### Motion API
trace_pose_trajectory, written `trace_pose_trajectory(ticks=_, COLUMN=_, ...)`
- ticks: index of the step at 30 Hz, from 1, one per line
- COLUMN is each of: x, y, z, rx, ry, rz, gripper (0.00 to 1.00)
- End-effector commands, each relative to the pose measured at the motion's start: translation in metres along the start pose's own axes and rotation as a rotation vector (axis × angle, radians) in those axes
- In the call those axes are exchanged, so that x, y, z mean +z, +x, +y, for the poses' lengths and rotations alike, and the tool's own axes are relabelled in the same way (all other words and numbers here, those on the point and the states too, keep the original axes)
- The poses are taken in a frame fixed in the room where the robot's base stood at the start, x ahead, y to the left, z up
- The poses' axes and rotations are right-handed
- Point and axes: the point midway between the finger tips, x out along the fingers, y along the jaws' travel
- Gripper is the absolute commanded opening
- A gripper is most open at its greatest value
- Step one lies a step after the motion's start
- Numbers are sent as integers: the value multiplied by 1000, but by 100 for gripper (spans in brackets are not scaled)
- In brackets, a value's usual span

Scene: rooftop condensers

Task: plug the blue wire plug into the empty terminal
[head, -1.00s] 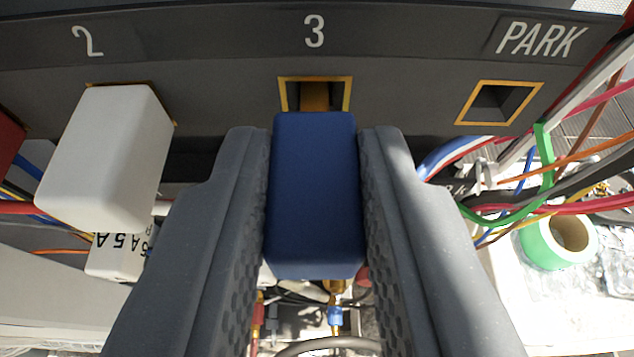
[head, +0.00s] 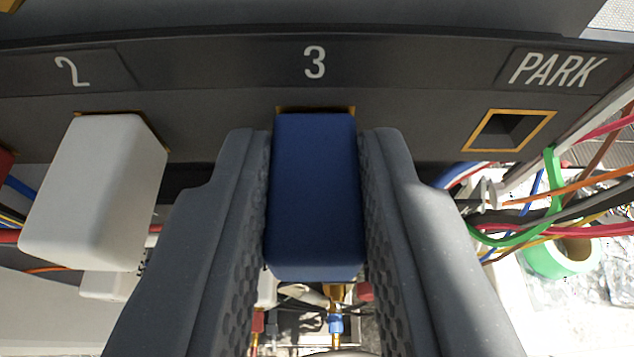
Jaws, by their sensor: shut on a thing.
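The blue wire plug (head: 314,200) is between the two fingers of my gripper (head: 314,200), which is shut on it. The plug's far end is at terminal 3 (head: 315,108), covering its opening; only the gold upper rim shows above the plug. How deep the plug sits in the terminal is hidden. A brass and blue wire end (head: 335,322) hangs below the plug. A white plug (head: 95,190) sits in terminal 2. The PARK socket (head: 508,131) has a gold rim and is empty.
The dark terminal block (head: 215,75) spans the top. Loose coloured wires (head: 560,205) and a green tape roll (head: 562,255) are at the right, near my right finger. Part of a red plug (head: 5,170) shows at the left edge.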

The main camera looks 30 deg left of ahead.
Motion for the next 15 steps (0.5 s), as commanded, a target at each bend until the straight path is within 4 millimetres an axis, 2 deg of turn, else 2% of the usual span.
trace_pose_trajectory(ticks=5, x=-1, y=1, z=0, rx=0, ry=0, rz=1, gripper=0)
trace_pose_trajectory(ticks=6, x=-1, y=1, z=0, rx=0, ry=0, rz=1, gripper=32)
trace_pose_trajectory(ticks=8, x=-1, y=1, z=0, rx=0, ry=0, rz=1, gripper=46)
trace_pose_trajectory(ticks=15, x=-1, y=1, z=0, rx=0, ry=0, rz=1, gripper=46)
